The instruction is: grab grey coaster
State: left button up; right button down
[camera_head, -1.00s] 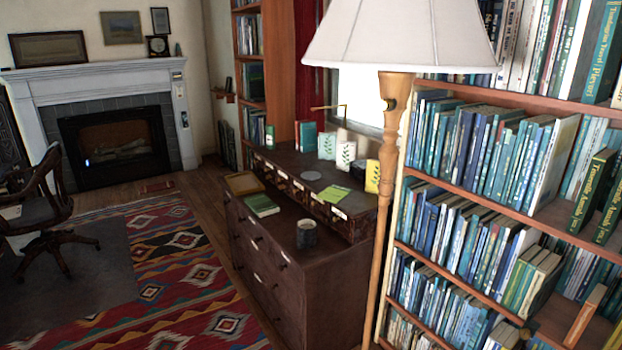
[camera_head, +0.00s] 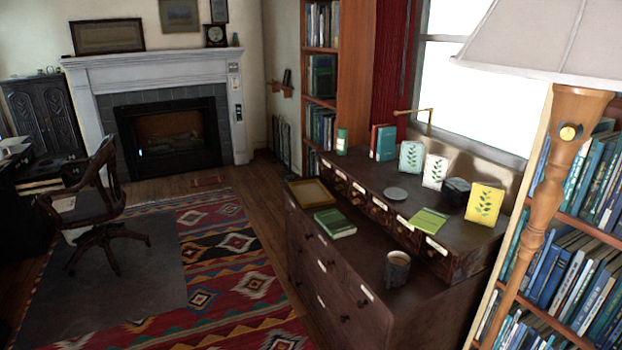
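A small round grey coaster (camera_head: 396,193) lies flat on the raised back shelf of the dark wooden dresser (camera_head: 350,285). It sits left of a green booklet (camera_head: 429,221) and in front of the white leaf-patterned cards (camera_head: 411,157). Nothing covers it. Neither of my grippers shows in the head view.
A grey mug (camera_head: 397,268), a green book (camera_head: 335,223) and a wooden tray (camera_head: 311,192) stand on the dresser's lower top. A floor lamp (camera_head: 547,200) and bookshelf stand at right.

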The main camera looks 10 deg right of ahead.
aim_at(395, 193)
jog(key=i+j+u, duration=0.1)
jog(key=i, duration=0.6)
jog(key=i+j+u, duration=0.1)
jog(key=i+j, duration=0.15)
jog(key=i, duration=0.5)
jog(key=i+j+z, duration=0.1)
jog(key=i+z, duration=0.15)
jog(key=z, duration=0.2)
jog(key=i+j+z, duration=0.15)
jog(key=z, duration=0.3)
jog(key=i+j+z, duration=0.2)
jog(key=z, duration=0.25)
jog(key=i+j+z, duration=0.2)
jog(key=j+z, duration=0.25)
jog(key=l, duration=0.15)
